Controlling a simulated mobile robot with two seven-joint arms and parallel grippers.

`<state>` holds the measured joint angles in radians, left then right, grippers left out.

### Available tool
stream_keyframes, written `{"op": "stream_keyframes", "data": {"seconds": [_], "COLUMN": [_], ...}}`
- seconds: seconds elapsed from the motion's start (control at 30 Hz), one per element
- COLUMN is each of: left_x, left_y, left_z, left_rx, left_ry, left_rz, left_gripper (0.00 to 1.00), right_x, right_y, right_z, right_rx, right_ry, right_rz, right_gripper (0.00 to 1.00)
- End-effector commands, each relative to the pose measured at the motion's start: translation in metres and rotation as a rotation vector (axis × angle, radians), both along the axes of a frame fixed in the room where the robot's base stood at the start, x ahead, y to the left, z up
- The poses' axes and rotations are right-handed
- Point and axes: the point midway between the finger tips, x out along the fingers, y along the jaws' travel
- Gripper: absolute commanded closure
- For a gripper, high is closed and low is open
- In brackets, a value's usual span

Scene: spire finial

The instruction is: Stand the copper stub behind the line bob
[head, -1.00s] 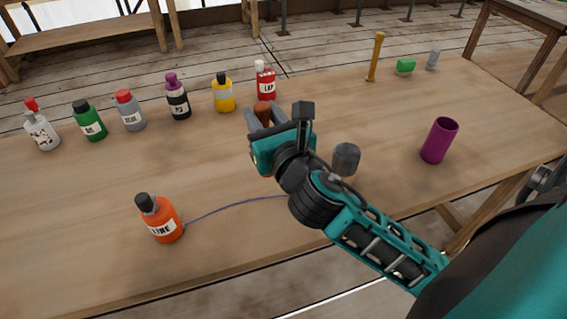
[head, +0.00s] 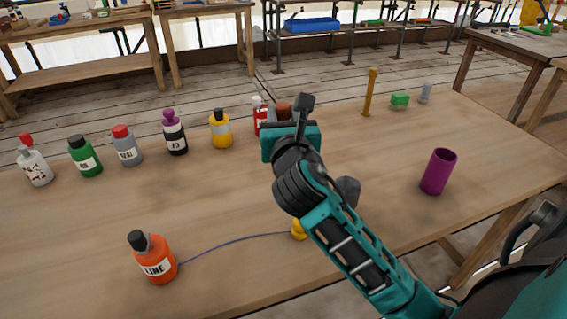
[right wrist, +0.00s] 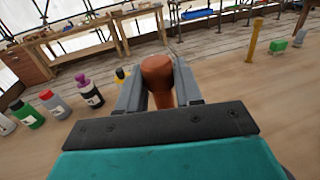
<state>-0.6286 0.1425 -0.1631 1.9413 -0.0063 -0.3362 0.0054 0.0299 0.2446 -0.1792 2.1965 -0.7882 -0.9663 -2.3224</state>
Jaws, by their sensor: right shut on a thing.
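The copper stub (head: 285,108) is a reddish-brown rounded piece. My right gripper (head: 282,116) is shut on it, over the far middle of the table. In the right wrist view the stub (right wrist: 158,72) stands roughly upright between the two grey fingers; its lower part is hidden by the gripper body. The small yellow piece at the end of the blue line, seemingly the line bob (head: 298,229), is on the table nearer me, partly hidden by my right arm. The orange LINE bottle (head: 153,258) stands at the other end of the line. My left gripper is out of view.
A row of bottles runs along the back left, ending with the red bottle (head: 260,117) close beside the gripper. A purple cup (head: 438,171) stands right. A dark grey object (head: 348,190) is partly behind my arm. A yellow post (head: 369,92) and green block (head: 400,100) stand back right.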

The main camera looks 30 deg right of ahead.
Motion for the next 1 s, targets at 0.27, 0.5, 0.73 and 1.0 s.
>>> {"op": "stream_keyframes", "data": {"seconds": [0.27,0.5,0.73,1.0], "left_x": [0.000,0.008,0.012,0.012], "left_y": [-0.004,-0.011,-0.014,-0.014], "left_z": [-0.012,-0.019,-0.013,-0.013], "left_rx": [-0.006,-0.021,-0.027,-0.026], "left_ry": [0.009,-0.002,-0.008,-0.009], "left_rz": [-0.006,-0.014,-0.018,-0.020], "left_gripper": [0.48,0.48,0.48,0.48], "right_x": [0.000,0.000,0.000,0.000], "right_y": [0.000,0.000,0.000,0.000], "right_z": [-0.032,-0.075,-0.084,-0.086], "right_rx": [0.000,0.001,0.000,-0.001], "right_ry": [-0.002,0.000,-0.004,-0.002], "right_rz": [0.000,0.000,0.001,0.001], "right_gripper": [1.00,1.00,1.00,1.00]}}
